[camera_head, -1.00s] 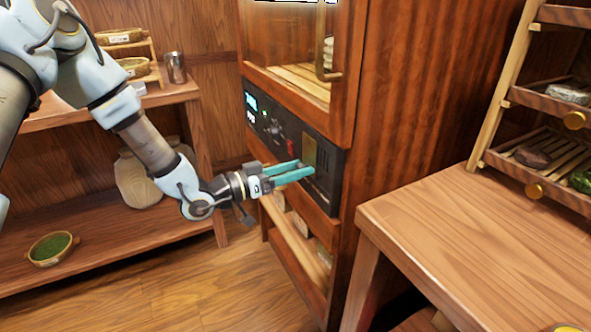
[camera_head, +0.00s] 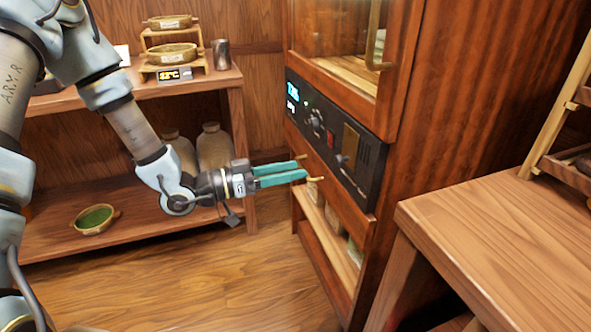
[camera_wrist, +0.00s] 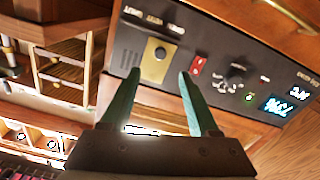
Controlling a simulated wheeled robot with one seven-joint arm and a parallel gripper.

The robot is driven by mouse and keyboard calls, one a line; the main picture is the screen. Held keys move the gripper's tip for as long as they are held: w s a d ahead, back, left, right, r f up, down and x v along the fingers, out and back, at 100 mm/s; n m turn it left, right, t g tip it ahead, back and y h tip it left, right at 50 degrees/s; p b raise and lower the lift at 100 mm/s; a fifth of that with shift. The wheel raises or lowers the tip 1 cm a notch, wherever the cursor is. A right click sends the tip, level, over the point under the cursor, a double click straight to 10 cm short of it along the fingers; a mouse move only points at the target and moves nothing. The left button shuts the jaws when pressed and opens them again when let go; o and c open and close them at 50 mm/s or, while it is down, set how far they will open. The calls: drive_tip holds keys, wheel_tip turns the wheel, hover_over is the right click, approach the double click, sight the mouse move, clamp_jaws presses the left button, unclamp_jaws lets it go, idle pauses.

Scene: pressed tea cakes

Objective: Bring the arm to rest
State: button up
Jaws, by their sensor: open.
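My gripper (camera_head: 302,170) has two teal fingers and reaches toward the front of a tall wooden cabinet (camera_head: 433,110). The fingers are apart with nothing between them, as the wrist view (camera_wrist: 159,76) also shows. In the head view the fingertips overlap the cabinet front below and left of its black control panel (camera_head: 337,130). The panel fills the upper part of the wrist view (camera_wrist: 217,62), with a brass plate, a red switch, a knob and lit displays. I cannot tell whether the fingertips touch the cabinet. My arm is stretched out, bent at the wrist.
A wooden table (camera_head: 500,225) stands close on the right, with a slatted rack (camera_head: 552,128) on it. A shelf unit (camera_head: 165,218) at left holds a green-filled bowl (camera_head: 95,219), jars (camera_head: 214,147) and a metal cup (camera_head: 221,54). The floor (camera_head: 235,280) between them is clear.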

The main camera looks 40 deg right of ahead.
drive_tip(key=shift+w, duration=0.1)
idle(0.3)
drive_tip(key=w+a+r+n+t+y+p, duration=0.2)
drive_tip(key=w+a+n+t+y+p, duration=0.3)
drive_tip(key=w+a, duration=0.6)
drive_tip(key=w+a+r+n+t+y+p, duration=0.2)
drive_tip(key=w+a+n+t+y, duration=0.3)
drive_tip(key=w+a, duration=0.6)
drive_tip(key=s+a+r+n+t+y+p, duration=0.15)
drive_tip(key=a+r+y, duration=0.35)
drive_tip(key=a, duration=0.6)
drive_tip(key=s+a+r+n+g+p, duration=0.1)
drive_tip(key=s+a+r+n, duration=0.1)
drive_tip(key=s+a+n, duration=0.1)
drive_tip(key=s+a+r+n+g+y+p, duration=0.1)
drive_tip(key=s+a+r+n+g, duration=0.1)
drive_tip(key=s+a, duration=0.4)
drive_tip(key=shift+s+r+n+y+p, duration=0.35)
drive_tip(key=shift+s+r+n, duration=0.15)
drive_tip(key=shift+r+n, duration=0.25)
